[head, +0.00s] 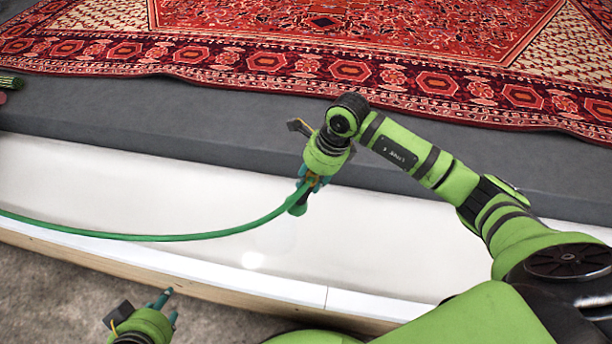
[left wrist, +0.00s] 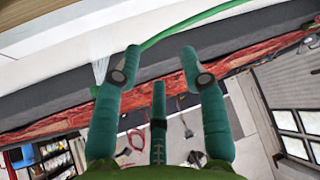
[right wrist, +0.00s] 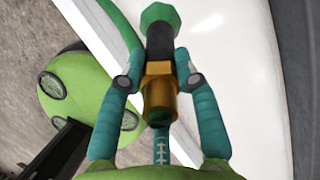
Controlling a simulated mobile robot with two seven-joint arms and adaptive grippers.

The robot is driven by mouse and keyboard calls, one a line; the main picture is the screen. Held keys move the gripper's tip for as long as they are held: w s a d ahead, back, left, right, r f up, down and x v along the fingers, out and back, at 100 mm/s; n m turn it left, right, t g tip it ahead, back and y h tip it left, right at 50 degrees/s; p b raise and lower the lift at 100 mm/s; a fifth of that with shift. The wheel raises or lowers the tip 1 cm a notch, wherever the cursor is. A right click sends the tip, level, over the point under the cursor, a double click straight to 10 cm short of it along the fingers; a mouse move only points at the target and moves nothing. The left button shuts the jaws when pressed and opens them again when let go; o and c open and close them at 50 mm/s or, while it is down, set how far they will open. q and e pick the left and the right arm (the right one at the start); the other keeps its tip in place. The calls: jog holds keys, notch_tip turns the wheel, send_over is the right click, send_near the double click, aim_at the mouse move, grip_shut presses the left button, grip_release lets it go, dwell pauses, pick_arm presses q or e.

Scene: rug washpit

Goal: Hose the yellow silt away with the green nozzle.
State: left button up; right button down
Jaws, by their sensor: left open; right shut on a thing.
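The green nozzle (head: 298,209) is held in my right gripper (head: 311,183), over the pale pit floor (head: 90,185). In the right wrist view its green head and brass body (right wrist: 160,92) sit between my right gripper's teal fingers, which are shut on it. The green hose (head: 150,237) runs from it to the left edge. Pale streaks like water leave the nozzle in the left wrist view (left wrist: 96,90). My left gripper (head: 168,300) is open and empty, low in the head view near the wooden edge. No distinct yellow silt shows; the floor looks white to faintly cream.
A red patterned rug (head: 330,75) lies on the grey ledge (head: 180,113) behind the pit. A white rim with a wooden side (head: 130,267) runs along the front. A green bundle (head: 10,82) shows at the far left. The pit floor left of the nozzle is clear except for the hose.

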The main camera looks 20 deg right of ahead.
jog(key=shift+d, duration=0.15)
jog(key=shift+r+p, duration=0.4)
jog(key=shift+r, duration=0.15)
jog(key=shift+r+p, duration=0.35)
jog(key=shift+r, duration=0.2)
pick_arm(q)
jog(key=s+a+f+g+y+p, duration=0.1)
jog(key=s+a+f+g, duration=0.1)
jog(key=s+f+g, duration=0.2)
jog(key=shift+s+a+f+g, duration=0.15)
jog(key=shift+s+f+g, duration=0.25)
jog(key=shift+s+f, duration=1.1)
pick_arm(e)
jog(key=shift+r, duration=0.95)
pick_arm(q)
jog(key=shift+w+f, duration=0.3)
